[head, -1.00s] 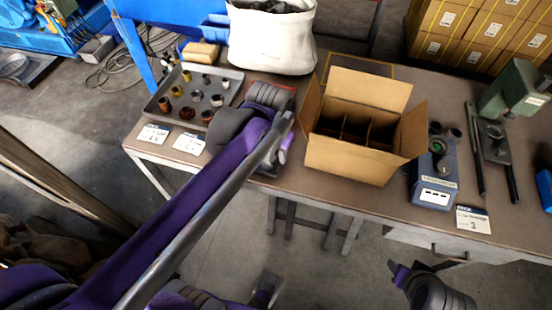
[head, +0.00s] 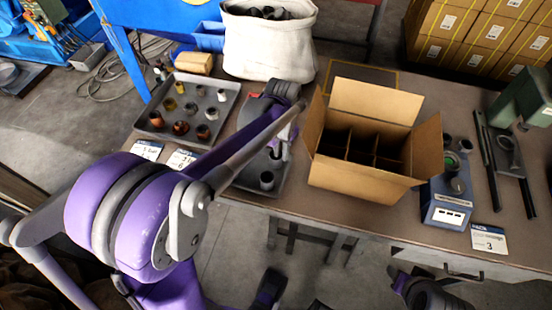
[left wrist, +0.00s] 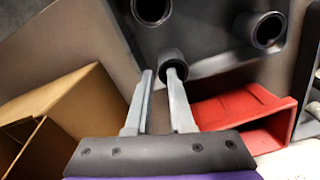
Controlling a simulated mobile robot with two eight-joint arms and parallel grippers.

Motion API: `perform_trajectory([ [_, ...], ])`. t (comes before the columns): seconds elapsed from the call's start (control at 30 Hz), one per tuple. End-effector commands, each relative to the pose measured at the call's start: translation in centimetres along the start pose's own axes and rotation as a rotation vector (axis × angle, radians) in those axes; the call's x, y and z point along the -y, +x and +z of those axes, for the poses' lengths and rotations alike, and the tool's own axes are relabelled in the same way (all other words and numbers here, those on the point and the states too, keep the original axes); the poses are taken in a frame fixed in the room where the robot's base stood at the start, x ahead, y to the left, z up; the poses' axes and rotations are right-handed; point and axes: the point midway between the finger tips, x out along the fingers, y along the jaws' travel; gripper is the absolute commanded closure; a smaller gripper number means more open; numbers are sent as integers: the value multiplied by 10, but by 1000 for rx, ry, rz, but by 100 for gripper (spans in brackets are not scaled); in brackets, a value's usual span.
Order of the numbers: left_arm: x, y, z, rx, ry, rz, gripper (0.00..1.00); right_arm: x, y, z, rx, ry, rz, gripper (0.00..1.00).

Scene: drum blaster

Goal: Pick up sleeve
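My left gripper (left wrist: 160,76) is open in the left wrist view, its two pale fingers apart. A small dark sleeve (left wrist: 171,57) is at the tip of the right-hand finger; I cannot tell whether they touch. Two larger dark sleeves, one at the top (left wrist: 152,9) and one at the upper right (left wrist: 266,29), stand on the same dark grey tray (left wrist: 212,62). In the head view my left arm covers most of this tray and the gripper's fingers. One dark sleeve (head: 267,180) shows at the tray's near end.
The open cardboard box (head: 350,170) with dividers stands right of the tray. A red bin (left wrist: 245,112) lies close to my right-hand finger. Another tray (head: 225,92) with several sleeves is at the left. A blue device (head: 446,205) stands right of the box.

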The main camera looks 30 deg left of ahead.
Motion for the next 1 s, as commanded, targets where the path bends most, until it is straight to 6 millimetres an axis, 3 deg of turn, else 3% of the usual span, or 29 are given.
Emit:
perform_trajectory([
  [0.1, 0, 19, -1, 0, 0, 0, 79, 0, 2, 1, 1, 0, 0, 50],
  [0.23, 0, 29, 0, 0, 0, 0, 79, 0, 3, 2, 1, 0, 0, 50],
  [0.47, 0, 30, 0, 0, 0, 0, 79, 0, 3, 2, 1, 0, 0, 50],
  [0.6, 0, 30, 0, 0, 0, 0, 100, 0, 3, 2, 1, 0, 0, 50],
  [1.0, 0, 30, 0, 0, 0, 0, 100, 0, 3, 2, 1, 0, 0, 50],
])
